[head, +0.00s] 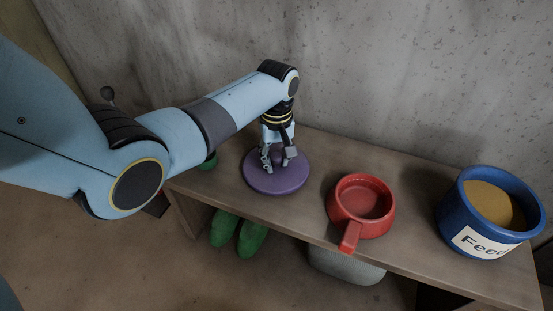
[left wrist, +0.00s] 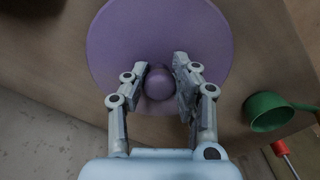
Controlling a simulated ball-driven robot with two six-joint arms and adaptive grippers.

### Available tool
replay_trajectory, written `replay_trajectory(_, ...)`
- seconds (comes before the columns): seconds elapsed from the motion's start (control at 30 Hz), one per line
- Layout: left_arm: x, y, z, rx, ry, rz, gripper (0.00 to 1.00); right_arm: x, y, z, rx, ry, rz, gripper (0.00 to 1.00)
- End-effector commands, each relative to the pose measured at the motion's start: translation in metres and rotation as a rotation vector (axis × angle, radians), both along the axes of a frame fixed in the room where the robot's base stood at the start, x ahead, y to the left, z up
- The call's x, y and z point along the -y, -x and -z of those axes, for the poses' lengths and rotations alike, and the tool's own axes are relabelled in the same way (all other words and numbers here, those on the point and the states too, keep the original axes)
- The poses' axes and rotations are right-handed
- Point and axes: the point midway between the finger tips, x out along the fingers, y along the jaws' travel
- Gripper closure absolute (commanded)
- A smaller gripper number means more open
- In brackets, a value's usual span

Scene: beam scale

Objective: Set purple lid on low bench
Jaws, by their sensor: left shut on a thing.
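The purple lid (head: 262,182) is a flat round disc with a knob in its middle. In the head view it is at the left part of the low wooden bench (head: 312,215), lying flat at or just above the top; I cannot tell if it touches. My left gripper (head: 278,160) comes down from above and is shut on the lid's knob. In the left wrist view the two fingers (left wrist: 160,82) stand on either side of the round knob, with the lid (left wrist: 115,45) spread out around it. My right gripper is not in view.
A red pot with a handle (head: 350,222) stands right of the lid. A blue feed tub (head: 450,215) is at the bench's right end. A green scoop (left wrist: 262,112) lies by the left end. Green shoes (head: 237,236) and a grey basket (head: 345,268) are below. A concrete wall runs behind.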

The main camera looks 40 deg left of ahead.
Motion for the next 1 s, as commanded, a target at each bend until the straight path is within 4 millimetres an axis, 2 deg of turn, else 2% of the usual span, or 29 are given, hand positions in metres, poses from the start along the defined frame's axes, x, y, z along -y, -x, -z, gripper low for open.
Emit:
replay_trajectory(0.1, 0.0, 0.0, 0.003, 0.0, 0.0, 0.0, 1.0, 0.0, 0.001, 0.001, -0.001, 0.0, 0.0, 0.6)
replay_trajectory(0.13, 0.0, 0.0, 0.003, 0.0, 0.0, 0.0, 0.73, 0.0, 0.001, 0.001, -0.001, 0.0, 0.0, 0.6)
replay_trajectory(0.3, 0.0, 0.0, 0.002, 0.0, 0.0, 0.0, 0.51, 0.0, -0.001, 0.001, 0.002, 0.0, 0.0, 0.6)
replay_trajectory(0.57, 0.0, 0.0, 0.002, 0.0, 0.0, 0.0, 0.51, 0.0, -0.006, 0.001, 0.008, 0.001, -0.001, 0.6)
replay_trajectory(0.67, 0.0, 0.0, -0.006, 0.001, 0.0, 0.0, 0.51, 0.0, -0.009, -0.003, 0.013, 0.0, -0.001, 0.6)
replay_trajectory(0.77, 0.0, -0.002, -0.024, 0.006, 0.0, 0.0, 0.51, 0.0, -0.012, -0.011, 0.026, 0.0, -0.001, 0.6)
replay_trajectory(1.0, -0.001, -0.002, -0.08, 0.006, -0.001, 0.0, 0.51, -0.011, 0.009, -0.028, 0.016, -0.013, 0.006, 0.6)
